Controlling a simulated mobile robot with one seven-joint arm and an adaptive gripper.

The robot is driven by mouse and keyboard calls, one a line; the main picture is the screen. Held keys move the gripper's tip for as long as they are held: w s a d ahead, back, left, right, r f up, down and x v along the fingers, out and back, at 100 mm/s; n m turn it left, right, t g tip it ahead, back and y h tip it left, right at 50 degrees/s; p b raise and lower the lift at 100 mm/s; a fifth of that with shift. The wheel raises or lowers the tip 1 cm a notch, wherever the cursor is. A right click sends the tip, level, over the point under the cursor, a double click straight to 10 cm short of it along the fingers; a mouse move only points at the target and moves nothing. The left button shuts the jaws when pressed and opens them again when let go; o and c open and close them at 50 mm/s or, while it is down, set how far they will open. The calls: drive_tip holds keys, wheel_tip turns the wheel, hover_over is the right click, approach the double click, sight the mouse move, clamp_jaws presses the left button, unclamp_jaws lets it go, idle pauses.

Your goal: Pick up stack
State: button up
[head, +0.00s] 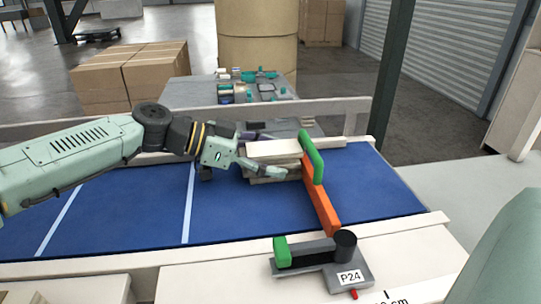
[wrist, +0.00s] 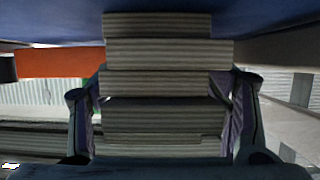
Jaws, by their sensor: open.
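A stack of pale corrugated board pieces (head: 273,148) lies on the blue belt (head: 140,205), against the orange stop arm with a green end. In the wrist view the stack (wrist: 165,82) fills the middle, its layers unevenly offset. My gripper (head: 274,157) is open around the stack, with one finger on the near side and one on the far side. In the wrist view my gripper (wrist: 163,112) has a finger on each side of the lower-pictured layers. Slim gaps seem to show, but I cannot tell whether either finger touches the stack.
Pale rails (head: 345,106) edge the belt. A grey table (head: 240,92) with small parts stands behind. The belt's left is clear beneath my arm.

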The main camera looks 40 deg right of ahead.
drive_tip(key=c, duration=1.3)
